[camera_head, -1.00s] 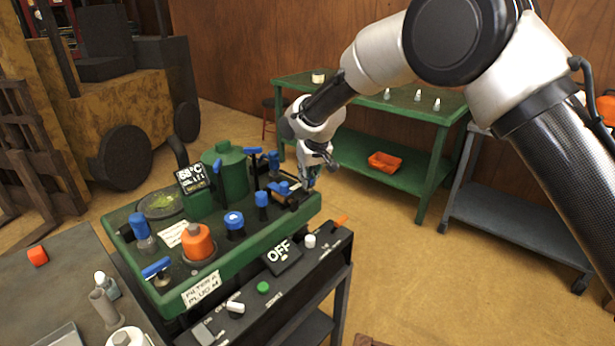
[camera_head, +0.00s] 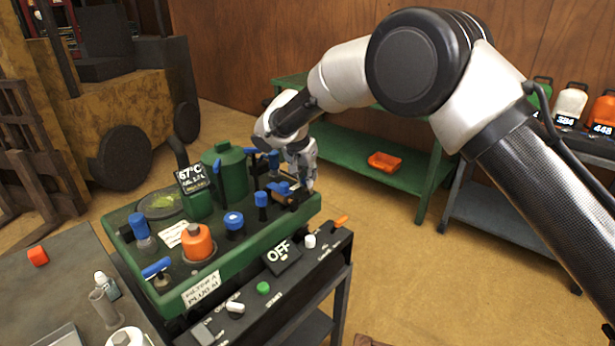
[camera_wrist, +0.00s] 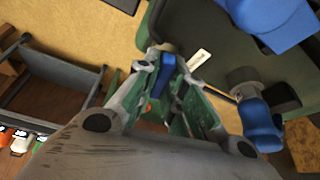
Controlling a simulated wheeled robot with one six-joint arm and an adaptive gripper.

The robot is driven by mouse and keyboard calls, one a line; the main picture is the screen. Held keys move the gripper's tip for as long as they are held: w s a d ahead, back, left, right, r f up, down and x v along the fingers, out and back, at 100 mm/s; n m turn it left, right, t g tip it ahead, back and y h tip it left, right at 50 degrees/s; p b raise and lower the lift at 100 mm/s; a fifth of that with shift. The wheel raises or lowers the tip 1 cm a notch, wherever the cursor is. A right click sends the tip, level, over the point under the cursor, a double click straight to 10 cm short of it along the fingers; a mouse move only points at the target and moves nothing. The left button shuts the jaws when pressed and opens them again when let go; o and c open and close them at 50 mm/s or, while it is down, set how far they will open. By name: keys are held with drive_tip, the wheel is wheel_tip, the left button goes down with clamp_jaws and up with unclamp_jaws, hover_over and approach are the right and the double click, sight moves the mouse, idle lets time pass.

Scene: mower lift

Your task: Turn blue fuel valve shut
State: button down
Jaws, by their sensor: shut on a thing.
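My gripper (camera_head: 303,188) is at the right back corner of the green mower deck (camera_head: 245,265), next to several blue-handled fittings. In the wrist view, my gripper (camera_wrist: 168,62) is shut on a narrow blue handle (camera_wrist: 164,76) between its fingers, which looks like the blue fuel valve. The fingers hide most of this handle in the head view. Another blue part (camera_head: 283,187) sits just left of the fingers. The valve's exact angle cannot be told.
A blue cap (camera_head: 234,220), an orange container (camera_head: 198,240) and a green tank (camera_head: 228,170) stand on the deck. A control panel reading OFF (camera_head: 280,255) is in front.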

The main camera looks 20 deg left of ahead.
drive_tip(key=shift+m+g+h, duration=0.3)
drive_tip(key=shift+m+h, duration=0.1)
drive_tip(key=shift+m, duration=0.8)
drive_tip(key=c, duration=1.5)
unclamp_jaws()
drive_tip(key=v, duration=1.2)
drive_tip(key=shift+s+a+f, duration=0.1)
drive_tip(key=shift+a, duration=0.05)
